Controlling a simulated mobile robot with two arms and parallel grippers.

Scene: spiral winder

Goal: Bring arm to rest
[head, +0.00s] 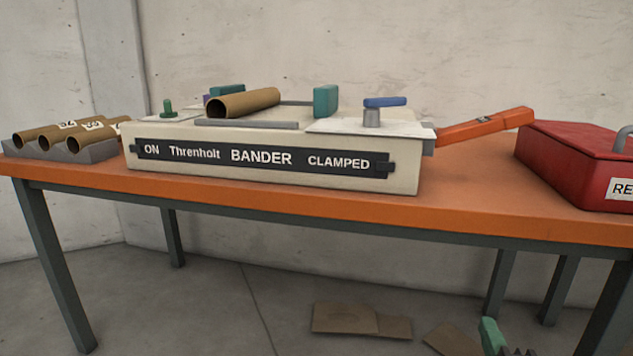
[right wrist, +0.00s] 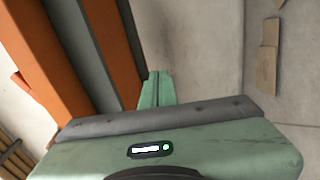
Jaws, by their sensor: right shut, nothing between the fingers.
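My right gripper (head: 492,337) shows only in part at the bottom right of the head view, low in front of the orange table (head: 480,205). In the right wrist view its green fingers (right wrist: 156,88) are together with nothing between them. They are beside the table's orange edge (right wrist: 110,45), apart from the machine. The cream bander machine (head: 270,177) sits on the table with a brown cardboard tube (head: 243,103) lying on top between teal blocks. Its blue-handled lever (head: 385,102) is at the top right. My left gripper is out of view.
A grey rack (head: 95,151) with several cardboard tubes stands at the table's left end. An orange bar (head: 485,125) extends right from the machine towards a red box (head: 575,160). Flat cardboard pieces (head: 345,319) lie on the floor below. The floor in front of the table looks mostly clear.

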